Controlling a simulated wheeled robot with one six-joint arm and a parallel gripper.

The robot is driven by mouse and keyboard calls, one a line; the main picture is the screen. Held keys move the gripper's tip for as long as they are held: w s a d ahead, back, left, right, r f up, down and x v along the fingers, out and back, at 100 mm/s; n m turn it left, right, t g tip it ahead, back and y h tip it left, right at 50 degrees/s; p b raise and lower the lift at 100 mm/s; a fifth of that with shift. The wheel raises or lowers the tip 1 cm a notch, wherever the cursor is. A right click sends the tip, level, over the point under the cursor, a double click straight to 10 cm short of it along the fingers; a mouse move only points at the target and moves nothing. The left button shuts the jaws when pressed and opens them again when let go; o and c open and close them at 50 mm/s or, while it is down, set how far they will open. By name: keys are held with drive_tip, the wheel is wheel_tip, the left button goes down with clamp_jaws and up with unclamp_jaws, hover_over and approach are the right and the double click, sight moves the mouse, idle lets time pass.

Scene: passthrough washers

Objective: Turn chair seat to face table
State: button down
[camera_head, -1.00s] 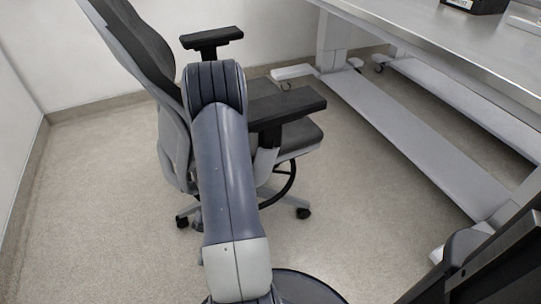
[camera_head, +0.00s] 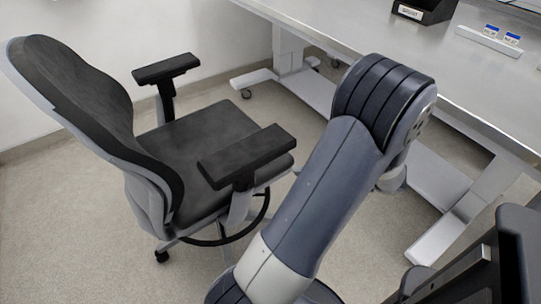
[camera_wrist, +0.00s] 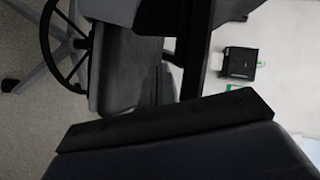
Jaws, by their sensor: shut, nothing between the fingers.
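The office chair is at left in the head view, with its dark seat (camera_head: 195,145) level and its grey-and-black backrest (camera_head: 95,95) on the left side. The seat's front points rightward, toward the side where the table (camera_head: 345,25) stands. Two black armrests, the far one (camera_head: 165,69) and the near one (camera_head: 245,155), flank the seat. The chair seat also shows in the wrist view (camera_wrist: 130,70). My arm rises right of the chair, and its elbow stands between the camera and the table's legs.
A black box (camera_head: 425,10) and a pale holder with blue-marked items (camera_head: 490,40) sit on the table. The table's legs and low rails (camera_head: 430,178) reach the floor behind my arm. Open floor (camera_head: 60,220) lies left of the chair.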

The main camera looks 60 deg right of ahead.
drive_tip(key=b, duration=0.2)
approach(249, 177)
drive_tip(key=w+d+f, duration=0.2)
drive_tip(key=w, duration=0.4)
drive_tip(key=shift+w+a+f+h, duration=0.1)
drive_tip(key=shift+w+a+h, duration=0.25)
drive_tip(key=shift+a, duration=0.3)
drive_tip(key=shift+w+a+b, duration=0.2)
drive_tip(key=shift+a+b, duration=0.15)
drive_tip(key=shift+a, duration=0.1)
drive_tip(key=shift+w+a+b, duration=0.15)
drive_tip(key=shift+a+b, duration=0.2)
drive_tip(key=shift+a, duration=0.15)
drive_tip(key=p+v, duration=0.1)
drive_tip(key=v, duration=0.9)
drive_tip(key=shift+s+d+p, duration=0.15)
drive_tip(key=shift+s+p, duration=0.15)
drive_tip(key=shift+s, duration=0.05)
